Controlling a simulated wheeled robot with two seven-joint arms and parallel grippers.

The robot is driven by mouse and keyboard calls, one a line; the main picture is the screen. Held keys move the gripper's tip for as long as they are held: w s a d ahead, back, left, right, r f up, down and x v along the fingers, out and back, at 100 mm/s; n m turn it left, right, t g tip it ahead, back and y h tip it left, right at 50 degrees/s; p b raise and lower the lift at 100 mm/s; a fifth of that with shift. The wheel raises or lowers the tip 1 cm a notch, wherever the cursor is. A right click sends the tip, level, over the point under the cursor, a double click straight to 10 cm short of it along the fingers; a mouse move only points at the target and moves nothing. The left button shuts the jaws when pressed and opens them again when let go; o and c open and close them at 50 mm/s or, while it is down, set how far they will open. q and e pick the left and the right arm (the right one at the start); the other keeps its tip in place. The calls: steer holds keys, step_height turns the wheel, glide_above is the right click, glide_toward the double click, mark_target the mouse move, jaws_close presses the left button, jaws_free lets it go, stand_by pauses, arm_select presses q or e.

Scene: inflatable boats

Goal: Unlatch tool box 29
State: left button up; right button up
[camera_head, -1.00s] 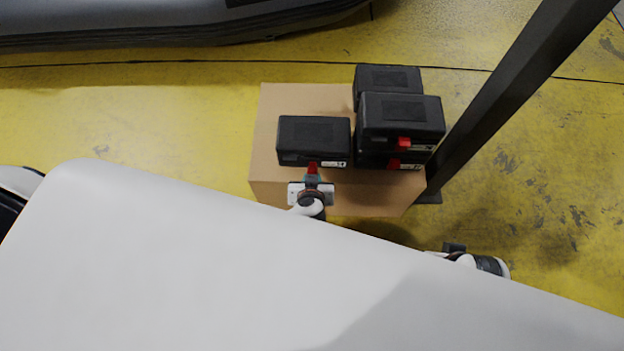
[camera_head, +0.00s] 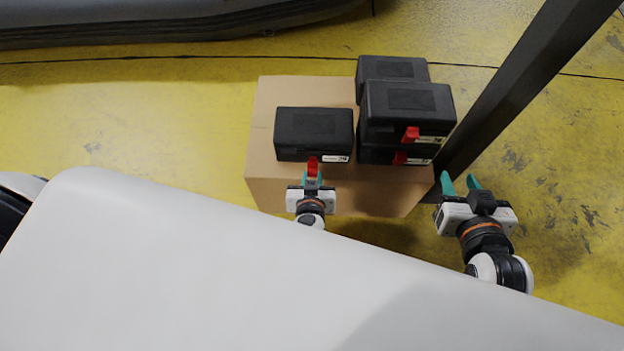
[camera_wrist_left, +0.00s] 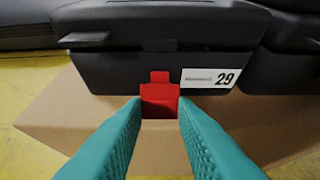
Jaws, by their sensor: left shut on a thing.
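Tool box 29 (camera_head: 313,128) is a black case on top of a cardboard box. Its white label reading 29 (camera_wrist_left: 210,78) and its red latch (camera_wrist_left: 160,98) are on the front face. The red latch (camera_head: 312,166) also shows in the head view. My left gripper (camera_head: 312,181) is at the front of the tool box, its teal fingers (camera_wrist_left: 160,125) on either side of the latch and shut on it. The lid looks closed. My right gripper (camera_head: 460,183) is open and empty, right of the cardboard box.
Several other black tool boxes (camera_head: 408,98) with red latches stand stacked to the right on the cardboard box (camera_head: 262,150). A dark post (camera_head: 520,85) slants up just right of them. A grey inflatable boat (camera_head: 160,22) lies at the back. Yellow floor at left is clear.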

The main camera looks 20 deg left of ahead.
arm_select(q)
steer(key=shift+b, duration=0.35)
arm_select(e)
steer(key=shift+w+a+r+t+y, duration=0.2)
steer(key=shift+w+r+t, duration=0.2)
steer(key=shift+r, duration=0.25)
steer(key=shift+w+a+r+t+y, duration=0.15)
steer(key=shift+w+r+t+y, duration=0.1)
steer(key=shift+r+t, duration=0.35)
steer(key=shift+w+a+r+t+y, duration=0.2)
steer(key=shift+w+r+t, duration=0.2)
steer(key=shift+r, duration=0.25)
arm_select(q)
steer(key=o, duration=1)
steer(key=shift+s+d, duration=0.1)
steer(key=shift+s, duration=0.15)
steer(key=p+v, duration=0.2)
steer(key=v, duration=0.9)
steer(key=shift+s, duration=0.25)
arm_select(e)
steer(key=s+d+f+g+h, duration=0.2)
steer(key=s+f+g, duration=0.2)
steer(key=f+g, duration=0.1)
steer(key=shift+s+f, duration=0.15)
steer(key=shift+f, duration=0.4)
arm_select(q)
steer(key=shift+r, duration=0.1)
